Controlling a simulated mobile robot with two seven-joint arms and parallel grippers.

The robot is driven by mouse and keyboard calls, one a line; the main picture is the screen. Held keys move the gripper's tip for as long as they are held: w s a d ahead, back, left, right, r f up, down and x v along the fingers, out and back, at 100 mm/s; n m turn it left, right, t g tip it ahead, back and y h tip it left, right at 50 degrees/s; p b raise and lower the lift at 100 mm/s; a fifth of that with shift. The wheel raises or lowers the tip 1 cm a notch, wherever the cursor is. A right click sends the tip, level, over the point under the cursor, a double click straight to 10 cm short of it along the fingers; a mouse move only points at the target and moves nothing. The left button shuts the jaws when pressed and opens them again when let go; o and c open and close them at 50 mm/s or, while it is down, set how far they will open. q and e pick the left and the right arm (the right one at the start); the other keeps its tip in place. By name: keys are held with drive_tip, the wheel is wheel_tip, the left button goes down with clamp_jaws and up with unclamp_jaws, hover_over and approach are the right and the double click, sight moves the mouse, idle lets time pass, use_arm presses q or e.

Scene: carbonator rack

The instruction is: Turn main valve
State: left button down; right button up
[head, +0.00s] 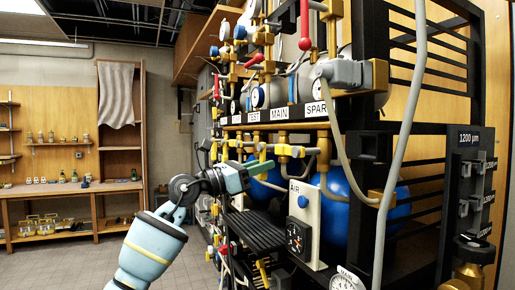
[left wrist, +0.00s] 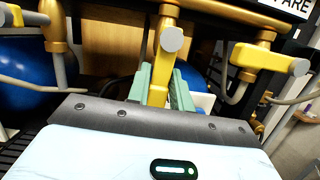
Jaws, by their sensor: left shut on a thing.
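My left gripper (head: 262,167) reaches in from the left to the front of the rack, below the row of labels. In the left wrist view, its green fingers (left wrist: 160,88) stand on both sides of a yellow valve handle (left wrist: 163,60) with a grey round end. The gripper is shut on this handle. The MAIN label (head: 279,114) is above and to the right of the gripper in the head view. I cannot read a label for the gripped valve in the left wrist view. My right gripper is not in view.
Neighbouring yellow valve fittings (left wrist: 268,60) flank the gripped one. A white AIR panel (head: 304,222) with a gauge and a blue tank (head: 345,200) are right of the gripper. A grey hose (head: 396,150) hangs in front of the rack. The floor at left is clear.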

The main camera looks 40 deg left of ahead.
sight(261, 161)
use_arm(q)
drive_tip(key=shift+r, duration=0.1)
drive_tip(key=c, duration=1.4)
unclamp_jaws()
drive_tip(key=shift+d, duration=0.35)
drive_tip(key=shift+o, duration=0.2)
drive_tip(key=shift+a, duration=0.4)
drive_tip(key=v, duration=0.5)
drive_tip(key=shift+s+r+b, duration=0.15)
drive_tip(key=shift+r+b, duration=0.25)
drive_tip(key=shift+s+r, duration=0.15)
drive_tip(key=shift+s, duration=0.25)
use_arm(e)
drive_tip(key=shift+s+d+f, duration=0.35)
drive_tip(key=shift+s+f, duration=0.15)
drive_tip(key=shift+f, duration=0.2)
